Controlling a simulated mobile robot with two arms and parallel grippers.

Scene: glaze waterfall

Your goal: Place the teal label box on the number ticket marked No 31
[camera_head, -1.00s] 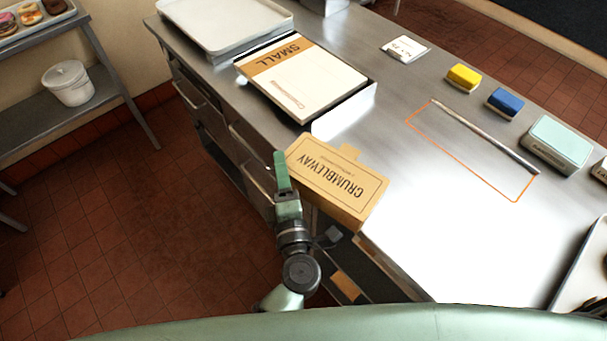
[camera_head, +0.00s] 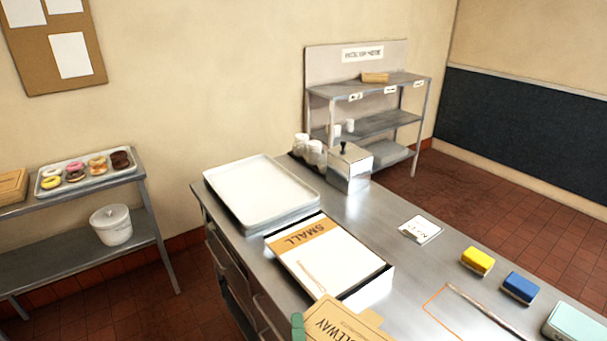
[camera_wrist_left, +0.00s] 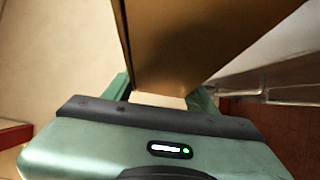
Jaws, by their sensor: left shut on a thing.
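A kraft cardboard box (camera_head: 345,322) marked "CRUMBLEWAY" shows at the bottom edge of the head view, partly cut off. I see no teal label on its visible face. My left gripper (camera_wrist_left: 160,98) is shut on this box (camera_wrist_left: 195,40); one green finger (camera_head: 298,326) shows at the box's left side in the head view. A white number ticket (camera_head: 420,229) lies on the counter; its number is too small to read surely. Small white tags (camera_head: 355,97) line the back shelf's top edge, also unreadable. My right gripper is out of view.
The steel counter (camera_head: 375,235) holds a white tray (camera_head: 262,192), a "SMALL" box stack (camera_head: 325,262), a metal dispenser (camera_head: 349,170), and yellow (camera_head: 477,261), blue (camera_head: 520,288) and pale teal (camera_head: 575,322) blocks. A rear shelf (camera_head: 400,79) bears another kraft box (camera_head: 375,77), with free room beside it.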

